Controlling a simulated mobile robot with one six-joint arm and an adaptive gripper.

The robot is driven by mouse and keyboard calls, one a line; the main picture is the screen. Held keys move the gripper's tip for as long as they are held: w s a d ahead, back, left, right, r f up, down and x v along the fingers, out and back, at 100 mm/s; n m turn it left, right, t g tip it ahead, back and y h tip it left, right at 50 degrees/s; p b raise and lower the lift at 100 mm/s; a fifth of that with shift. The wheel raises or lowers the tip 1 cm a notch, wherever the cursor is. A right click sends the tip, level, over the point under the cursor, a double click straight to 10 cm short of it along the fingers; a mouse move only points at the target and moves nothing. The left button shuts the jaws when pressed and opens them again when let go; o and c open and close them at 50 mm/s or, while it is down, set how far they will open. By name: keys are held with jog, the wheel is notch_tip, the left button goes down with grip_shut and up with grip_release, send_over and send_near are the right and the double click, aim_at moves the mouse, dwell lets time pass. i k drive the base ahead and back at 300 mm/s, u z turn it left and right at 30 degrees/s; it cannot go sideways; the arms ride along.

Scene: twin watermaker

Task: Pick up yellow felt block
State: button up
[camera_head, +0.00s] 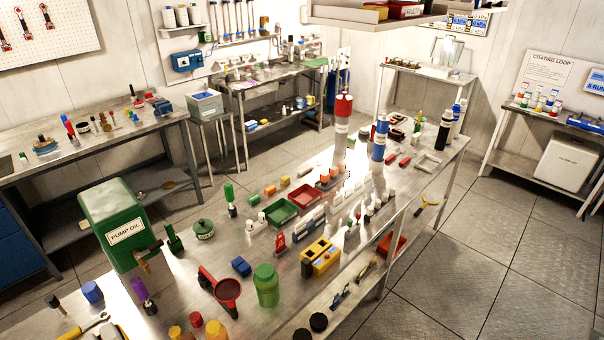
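My gripper is not in view.
A green tray (265,217) and a red tray (317,192) lie close to the blocks. A tall red-and-white cylinder (342,128) and a blue-and-white cylinder (380,138) stand behind. A green pump oil can (113,220) stands at left. Floor at right is clear.

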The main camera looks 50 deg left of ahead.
aim_at(285, 180)
jog(key=u, duration=0.3)
jog(key=i, duration=1.55)
jog(key=u, duration=0.6)
jog(key=i, duration=0.7)
jog(key=u, duration=0.9)
jog(key=i, duration=0.5)
jog(key=u, duration=0.7)
jog(key=i, duration=0.65)
jog(key=u, duration=0.4)
